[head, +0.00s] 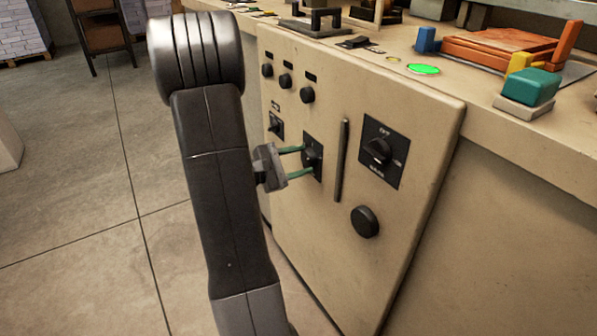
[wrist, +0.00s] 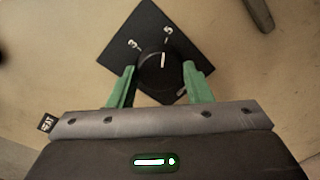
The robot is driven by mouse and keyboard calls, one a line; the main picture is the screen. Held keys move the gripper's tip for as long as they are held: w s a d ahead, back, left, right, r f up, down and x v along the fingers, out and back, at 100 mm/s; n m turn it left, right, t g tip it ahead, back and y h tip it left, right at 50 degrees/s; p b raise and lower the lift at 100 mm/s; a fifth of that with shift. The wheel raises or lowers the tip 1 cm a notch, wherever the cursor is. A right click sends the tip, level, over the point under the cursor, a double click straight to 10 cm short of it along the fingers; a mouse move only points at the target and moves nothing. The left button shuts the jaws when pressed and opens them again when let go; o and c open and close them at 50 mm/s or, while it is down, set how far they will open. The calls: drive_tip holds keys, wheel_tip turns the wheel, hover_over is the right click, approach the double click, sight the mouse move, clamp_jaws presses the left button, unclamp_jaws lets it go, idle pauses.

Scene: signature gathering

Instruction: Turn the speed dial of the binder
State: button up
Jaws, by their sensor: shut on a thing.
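The speed dial (head: 313,157) is a round black knob on a dark square plate on the binder's beige panel. In the wrist view the dial (wrist: 154,74) has a white pointer mark directed upward, between the printed 3 and 5. My gripper (head: 305,161) reaches it from the left in the head view. Its two green fingers are shut on the dial, one on each side, as the wrist view also shows my gripper (wrist: 160,72). The lower part of the plate is partly hidden by my gripper.
Beside the dial are a vertical bar handle (head: 341,160), a larger rotary switch (head: 377,151) and a round black knob (head: 364,222). Several small knobs (head: 287,81) sit above left. A green button (head: 424,69) is on the top surface. The floor at left is open.

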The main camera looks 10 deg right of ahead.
drive_tip(key=shift+f+m+b, duration=0.1)
drive_tip(key=shift+m+b, duration=0.4)
drive_tip(key=shift+b, duration=0.2)
drive_tip(key=o, duration=1)
drive_tip(key=p+v, duration=0.2)
drive_tip(key=v, duration=1.2)
drive_tip(key=shift+p, duration=0.35)
drive_tip(key=shift+d, duration=0.15)
drive_tip(key=shift+b+x, duration=1.5)
drive_tip(key=shift+x, duration=5.4)
